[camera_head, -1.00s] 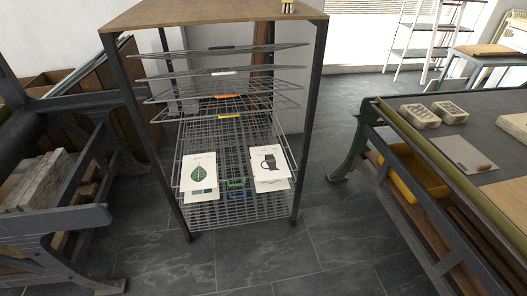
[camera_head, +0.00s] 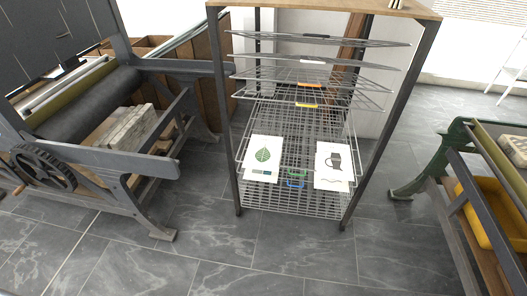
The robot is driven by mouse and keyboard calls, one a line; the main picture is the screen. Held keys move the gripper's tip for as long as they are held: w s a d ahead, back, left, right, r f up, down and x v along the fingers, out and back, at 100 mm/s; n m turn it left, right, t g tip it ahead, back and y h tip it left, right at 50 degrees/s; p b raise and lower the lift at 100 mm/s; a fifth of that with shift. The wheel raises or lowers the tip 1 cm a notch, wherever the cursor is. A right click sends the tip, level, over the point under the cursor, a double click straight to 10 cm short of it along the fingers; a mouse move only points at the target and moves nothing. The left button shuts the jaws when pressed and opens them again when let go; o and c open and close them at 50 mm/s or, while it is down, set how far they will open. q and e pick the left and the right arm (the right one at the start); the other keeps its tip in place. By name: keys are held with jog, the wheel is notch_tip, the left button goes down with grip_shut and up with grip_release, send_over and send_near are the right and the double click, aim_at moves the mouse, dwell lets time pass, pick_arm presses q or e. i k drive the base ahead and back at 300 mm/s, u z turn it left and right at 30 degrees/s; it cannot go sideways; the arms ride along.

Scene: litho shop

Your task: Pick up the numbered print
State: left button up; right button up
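Two prints lie on a wire shelf of the drying rack (camera_head: 378,120). The left print (camera_head: 262,157) is white with a green leaf and a small dark strip below it. The right print (camera_head: 333,165) is white with a dark mug and a thin line near its lower edge. Any number on either print is too small to read. Neither of my grippers is in view.
The rack has a wooden top, dark posts and several wire shelves with coloured tags. A press (camera_head: 75,125) with stacked stone slabs (camera_head: 125,128) stands at left. A green-legged table (camera_head: 462,150) with a yellow tray (camera_head: 490,212) stands at right. Tiled floor in front is clear.

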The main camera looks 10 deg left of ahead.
aim_at(262, 153)
jog(key=k, duration=1.2)
jog(key=z, duration=1.05)
jog(key=i, duration=1.2)
jog(key=z, duration=0.4)
jog(key=i, duration=1.05)
jog(key=u, duration=1.1)
jog(key=i, duration=0.9)
jog(key=u, duration=0.9)
